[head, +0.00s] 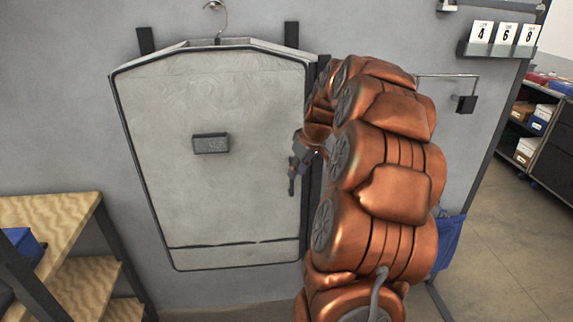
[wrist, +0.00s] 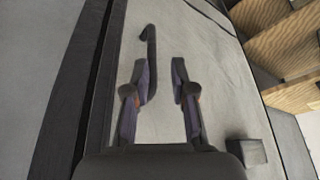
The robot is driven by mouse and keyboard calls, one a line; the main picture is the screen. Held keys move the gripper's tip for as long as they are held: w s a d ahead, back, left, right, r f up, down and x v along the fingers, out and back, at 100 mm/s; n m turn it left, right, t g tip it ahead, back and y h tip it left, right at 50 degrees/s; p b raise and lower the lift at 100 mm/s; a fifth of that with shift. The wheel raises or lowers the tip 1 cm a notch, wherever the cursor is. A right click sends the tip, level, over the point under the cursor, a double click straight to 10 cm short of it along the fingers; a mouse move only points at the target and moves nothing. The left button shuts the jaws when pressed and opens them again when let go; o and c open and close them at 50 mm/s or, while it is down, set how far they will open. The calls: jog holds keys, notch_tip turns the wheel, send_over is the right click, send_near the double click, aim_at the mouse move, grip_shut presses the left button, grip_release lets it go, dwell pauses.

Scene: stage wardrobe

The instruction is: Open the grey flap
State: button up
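The grey flap (head: 215,195) is a large pale panel with a dark edge on the wall, and it looks shut. It also fills the middle of the wrist view (wrist: 215,100). A dark bar handle (wrist: 151,45) stands on the flap near its edge. My gripper (wrist: 162,70) is open, its two fingers apart on the flap's face. The handle's lower end is close beside the left finger's inner side; I cannot tell whether they touch. In the head view, my gripper (head: 297,168) is at the flap's right edge, partly hidden by my copper arm.
A small dark box (head: 211,143) is fixed on the flap. A hook (head: 217,18) hangs above it. Wooden shelves (head: 55,212) stand at the lower left. A wall rod with a dark block (head: 466,104) and number cards (head: 504,34) are at the right. The floor (head: 490,245) at right is clear.

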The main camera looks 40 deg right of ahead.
aim_at(291, 193)
jog(key=x, duration=0.2)
jog(key=d+p+x, duration=0.1)
jog(key=x, duration=0.2)
jog(key=p+x, duration=0.1)
jog(key=x, duration=0.1)
jog(key=shift+w+d+f, duration=0.1)
jog(key=shift+w+d, duration=0.05)
jog(key=shift+w, duration=0.35)
grip_shut()
dwell(0.3)
